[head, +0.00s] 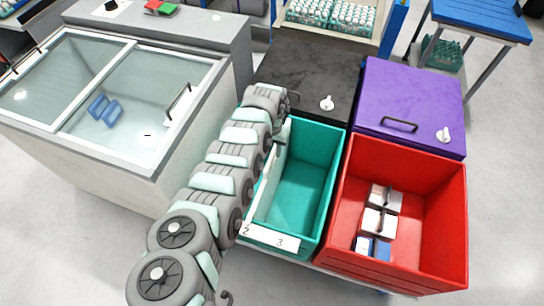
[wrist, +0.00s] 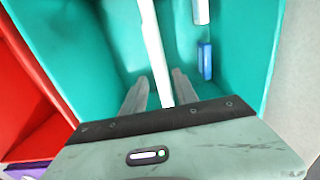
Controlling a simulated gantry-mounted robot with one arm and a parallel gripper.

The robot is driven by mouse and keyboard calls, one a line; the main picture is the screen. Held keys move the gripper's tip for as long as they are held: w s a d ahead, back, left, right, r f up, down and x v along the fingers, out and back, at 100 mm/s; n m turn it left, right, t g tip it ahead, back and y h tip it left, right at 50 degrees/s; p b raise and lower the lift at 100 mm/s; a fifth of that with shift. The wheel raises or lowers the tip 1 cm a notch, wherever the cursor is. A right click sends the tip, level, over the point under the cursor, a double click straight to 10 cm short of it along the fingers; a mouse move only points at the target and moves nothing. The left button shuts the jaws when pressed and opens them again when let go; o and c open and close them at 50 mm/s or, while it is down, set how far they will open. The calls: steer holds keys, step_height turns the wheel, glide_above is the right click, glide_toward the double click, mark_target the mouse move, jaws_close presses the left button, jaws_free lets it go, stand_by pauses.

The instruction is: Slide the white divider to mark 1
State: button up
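The white divider (head: 266,177) stands in the teal bin (head: 327,185), toward its left side, partly hidden by my arm. In the wrist view the divider (wrist: 153,45) runs between the two fingers of my gripper (wrist: 160,88). The fingers stand apart on either side of it, with a narrow strip of teal showing beside it. The head view does not show the fingers clearly.
A white item (wrist: 201,10) and a blue item (wrist: 205,62) lie right of the divider in the wrist view. The red bin (head: 442,215) stands right of the teal bin with several boxes. A glass-lidded freezer (head: 120,165) stands left. The teal bin's right part looks empty.

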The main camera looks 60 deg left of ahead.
mark_target(272, 155)
steer(key=shift+f+b, duration=0.8)
steer(key=shift+f, duration=1.2)
steer(key=shift+c, duration=0.4)
jaws_close()
